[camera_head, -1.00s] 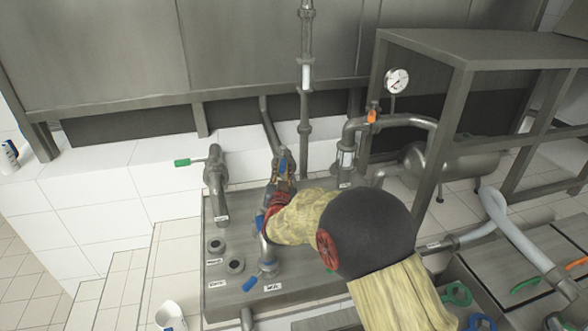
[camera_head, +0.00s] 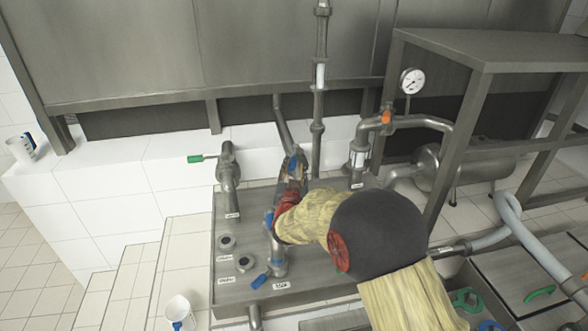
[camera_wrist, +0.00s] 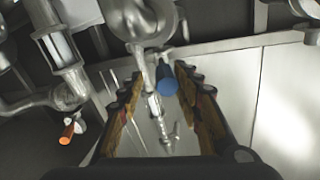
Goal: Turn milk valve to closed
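A metal pipe valve with a blue handle (camera_wrist: 166,80) shows in the wrist view, with the handle between my gripper's two fingers near their tips. My gripper (camera_wrist: 160,85) is open, with a gap on each side of the handle. In the head view my gripper (camera_head: 292,168) reaches to the middle pipe at the back of the metal plate, and my arm hides much of that valve. Another blue-handled valve (camera_head: 261,281) stands at the plate's front. I cannot read the labels, so I cannot tell which valve is milk.
An orange-handled valve (camera_head: 386,117) is on the pipe to the right, below a pressure gauge (camera_head: 412,81).

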